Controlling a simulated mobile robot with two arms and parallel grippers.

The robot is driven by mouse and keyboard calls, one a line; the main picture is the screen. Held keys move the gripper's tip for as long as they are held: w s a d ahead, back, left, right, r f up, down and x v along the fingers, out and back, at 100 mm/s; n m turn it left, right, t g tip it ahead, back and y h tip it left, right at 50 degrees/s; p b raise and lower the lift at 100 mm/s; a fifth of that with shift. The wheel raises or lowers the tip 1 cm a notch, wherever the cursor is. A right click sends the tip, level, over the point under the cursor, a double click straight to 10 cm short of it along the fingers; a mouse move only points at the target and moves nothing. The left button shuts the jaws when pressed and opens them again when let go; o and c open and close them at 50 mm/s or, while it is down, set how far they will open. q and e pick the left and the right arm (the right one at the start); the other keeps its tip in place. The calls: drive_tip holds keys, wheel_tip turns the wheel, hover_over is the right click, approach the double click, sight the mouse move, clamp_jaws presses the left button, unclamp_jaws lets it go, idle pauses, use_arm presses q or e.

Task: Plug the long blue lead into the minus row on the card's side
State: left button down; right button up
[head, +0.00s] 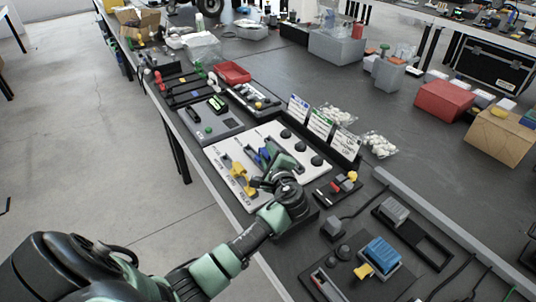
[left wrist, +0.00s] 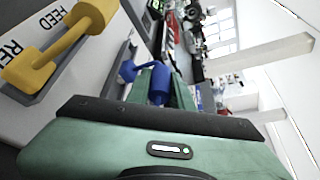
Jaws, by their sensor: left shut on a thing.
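My left gripper (head: 268,163) reaches over the white panel (head: 229,160) and is shut on a blue piece (head: 264,153), which I take for the blue lead. In the left wrist view the blue piece (left wrist: 159,86) shows beside the green finger, partly hidden by the gripper. I cannot tell its full length or whether it touches a socket. A yellow piece (head: 239,171) with two thick ends lies on the panel nearby; it also shows in the left wrist view (left wrist: 60,45) beside printed lettering. Three upright cards (head: 321,123) stand behind the panel. My right gripper is not in view.
Round black knobs (head: 301,146) sit along the panel's far side. A grey box (head: 208,119) and a red tray (head: 232,73) stand further up the bench. A blue-topped device (head: 381,253) lies at lower right. Bags of white pieces (head: 379,144) lie behind the cards.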

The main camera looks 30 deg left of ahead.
use_arm(q)
drive_tip(key=shift+f, duration=0.4)
drive_tip(key=shift+f+b, duration=0.3)
drive_tip(key=shift+b, duration=0.05)
drive_tip(key=c, duration=1.2)
unclamp_jaws()
drive_tip(key=shift+o, duration=0.2)
drive_tip(key=shift+r, duration=0.1)
drive_tip(key=v, duration=0.8)
